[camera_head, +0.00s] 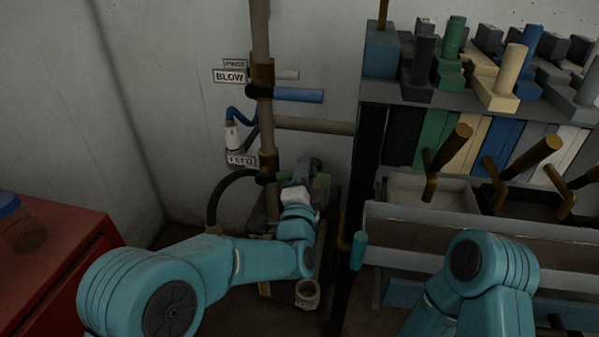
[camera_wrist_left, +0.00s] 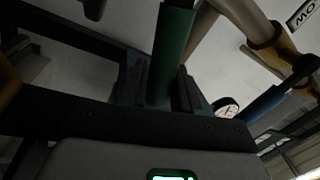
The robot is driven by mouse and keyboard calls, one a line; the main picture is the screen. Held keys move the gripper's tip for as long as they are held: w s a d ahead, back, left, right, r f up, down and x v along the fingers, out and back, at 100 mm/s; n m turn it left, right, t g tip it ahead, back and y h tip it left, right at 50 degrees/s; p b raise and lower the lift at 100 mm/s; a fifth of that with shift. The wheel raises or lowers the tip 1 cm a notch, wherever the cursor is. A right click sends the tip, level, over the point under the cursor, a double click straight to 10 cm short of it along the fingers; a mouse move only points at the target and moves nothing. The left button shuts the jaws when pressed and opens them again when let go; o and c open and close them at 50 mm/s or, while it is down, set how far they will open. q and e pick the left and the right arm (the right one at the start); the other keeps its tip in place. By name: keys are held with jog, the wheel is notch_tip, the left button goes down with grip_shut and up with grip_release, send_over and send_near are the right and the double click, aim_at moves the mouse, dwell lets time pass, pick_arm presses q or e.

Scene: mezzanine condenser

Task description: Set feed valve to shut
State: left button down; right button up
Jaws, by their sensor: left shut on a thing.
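The feed valve (camera_head: 267,177) sits low on the vertical pipe, beside the FEED label (camera_head: 241,161). Its green handle (camera_wrist_left: 173,48) stands between the fingers of my left gripper in the left wrist view. My left gripper (camera_head: 299,178) is shut on this handle, to the right of the pipe in the head view. The gripper hides most of the handle there, so its exact angle is hard to tell. My right arm (camera_head: 470,265) shows at the lower right; its gripper is out of view.
Above the feed valve is a valve with a blue handle (camera_head: 298,95) beside the BLOW label (camera_head: 229,76). A black hose (camera_head: 216,197) curves left of the pipe. A rack with bins (camera_head: 430,190) stands close on the right. A red cabinet (camera_head: 60,245) is at the left.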

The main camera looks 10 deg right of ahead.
pick_arm(q)
jog(key=shift+s+d+f+m+h+b, duration=0.1)
jog(key=shift+f+m+h+b, duration=0.15)
jog(key=shift+f+m+b, duration=0.4)
jog(key=shift+w+d+f+m+h+b, duration=0.15)
jog(key=shift+f+m+b, duration=0.25)
jog(key=shift+f+m, duration=0.45)
jog(key=shift+s+d+f+m+h+b, duration=0.15)
jog(key=shift+f+m+h+b, duration=0.25)
jog(key=shift+m, duration=0.5)
jog(key=shift+f, duration=0.25)
jog(key=c, duration=0.9)
grip_release()
jog(key=shift+a, duration=0.1)
jog(key=shift+r, duration=0.1)
jog(key=v, duration=1.6)
jog(key=shift+s+a+r, duration=0.1)
jog(key=shift+s+r, duration=0.1)
jog(key=shift+s, duration=0.05)
jog(key=shift+f, duration=0.1)
